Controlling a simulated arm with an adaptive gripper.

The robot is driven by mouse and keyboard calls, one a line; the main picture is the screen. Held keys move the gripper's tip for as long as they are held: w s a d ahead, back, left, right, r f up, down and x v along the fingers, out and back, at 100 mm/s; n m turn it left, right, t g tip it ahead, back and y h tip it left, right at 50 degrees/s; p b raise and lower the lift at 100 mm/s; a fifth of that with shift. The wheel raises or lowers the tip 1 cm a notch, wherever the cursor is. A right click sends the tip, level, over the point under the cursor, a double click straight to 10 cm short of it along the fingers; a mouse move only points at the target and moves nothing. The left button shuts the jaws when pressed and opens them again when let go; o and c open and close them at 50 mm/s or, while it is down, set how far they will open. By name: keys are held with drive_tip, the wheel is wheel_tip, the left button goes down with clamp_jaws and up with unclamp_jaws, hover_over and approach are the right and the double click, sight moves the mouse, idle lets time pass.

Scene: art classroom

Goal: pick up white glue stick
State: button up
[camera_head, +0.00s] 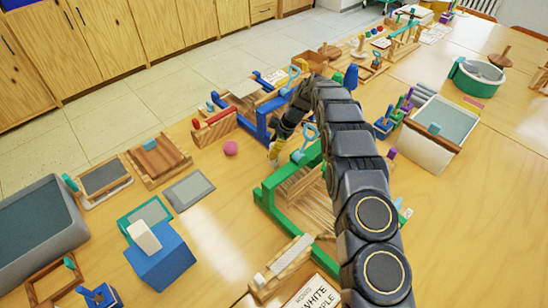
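I cannot pick out the white glue stick for certain. A small white rounded block (145,237) rests tilted on a blue box (162,262) at the lower left. A pale, stick-like piece (287,262) with a whitish end lies at the bottom centre. My arm reaches from the lower right to the middle of the table.
A pink ball (231,148) lies left of my gripper. A blue-and-wood rack (225,125) stands just behind it. A grey bin (40,226) is at the left edge, and a green tub (478,77) is at the upper right. Bare tabletop shows at right (480,220).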

clamp_jaws()
drive_tip(key=shift+r, duration=0.1)
